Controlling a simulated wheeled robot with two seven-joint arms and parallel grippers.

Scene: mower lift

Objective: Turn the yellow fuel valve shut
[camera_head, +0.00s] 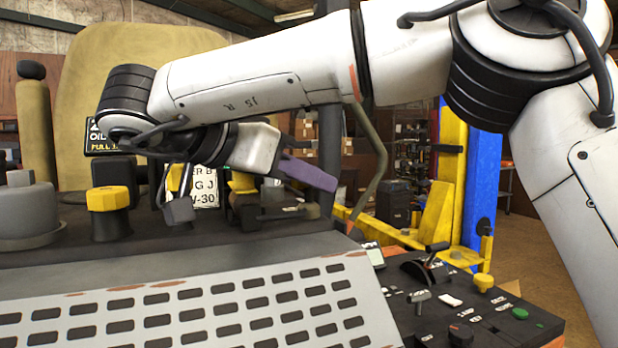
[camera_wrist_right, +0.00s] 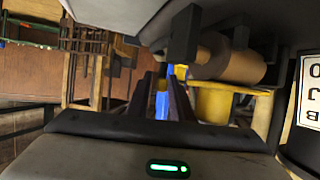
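A brass-coloured fitting (camera_head: 246,208) with a yellow part (camera_head: 242,183) on top, which looks like the fuel valve, stands on the mower deck in the head view. My arm partly covers it. In the right wrist view the brass cylinder (camera_wrist_right: 232,65) and a yellow piece (camera_wrist_right: 212,103) lie just right of the fingers, apart from them. My left gripper is not in view.
A yellow cap (camera_head: 108,198) on a black neck stands at left, near a grey round part (camera_head: 25,212). A slotted metal cover (camera_head: 210,305) fills the front. A control panel (camera_head: 450,300) lies right. A blue and yellow lift post (camera_head: 480,185) stands behind.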

